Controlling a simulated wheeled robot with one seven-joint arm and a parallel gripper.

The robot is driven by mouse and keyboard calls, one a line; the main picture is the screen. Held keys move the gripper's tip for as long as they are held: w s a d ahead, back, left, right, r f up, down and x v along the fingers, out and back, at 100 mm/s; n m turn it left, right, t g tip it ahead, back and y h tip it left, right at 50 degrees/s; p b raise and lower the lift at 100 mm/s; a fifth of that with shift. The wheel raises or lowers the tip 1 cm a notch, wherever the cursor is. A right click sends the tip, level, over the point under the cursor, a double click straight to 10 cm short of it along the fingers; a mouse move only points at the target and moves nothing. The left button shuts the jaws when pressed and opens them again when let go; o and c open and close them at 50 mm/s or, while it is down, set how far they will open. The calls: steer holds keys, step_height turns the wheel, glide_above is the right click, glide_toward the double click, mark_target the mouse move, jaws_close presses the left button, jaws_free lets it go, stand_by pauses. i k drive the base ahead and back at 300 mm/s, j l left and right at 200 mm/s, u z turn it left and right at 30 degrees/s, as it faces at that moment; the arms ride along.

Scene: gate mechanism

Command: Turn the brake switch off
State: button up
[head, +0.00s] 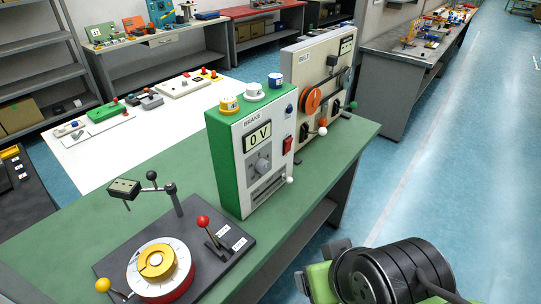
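The brake unit (224,160) is a green box with a pale front panel labelled BRAKE, standing upright on the green table. Its display (258,134) reads 0 V. A grey knob (262,165) sits below the display. A small red switch (287,144) is on the right part of the panel; I cannot tell which way it is set. A small blue knob (289,108) is above it, and a white-tipped lever (289,180) is low on the right. Part of my arm shows at the bottom right, apart from the unit. My gripper's fingers are not in view.
A beige BELT unit (301,65) with an orange disc stands directly behind the brake unit. In front, a dark base (220,262) carries a round dial, a red-tipped lever and a post. The green table (120,200) has bare space at left. Blue floor (440,180) is clear at right.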

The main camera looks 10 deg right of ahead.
mark_target(289, 143)
steer(key=i+l+u, duration=0.15)
steer(key=u, duration=0.25)
steer(key=i+l+u, duration=0.1)
steer(key=l+u, duration=0.25)
steer(key=i+l+u, duration=0.1)
steer(key=u, duration=0.3)
steer(key=l, duration=0.1)
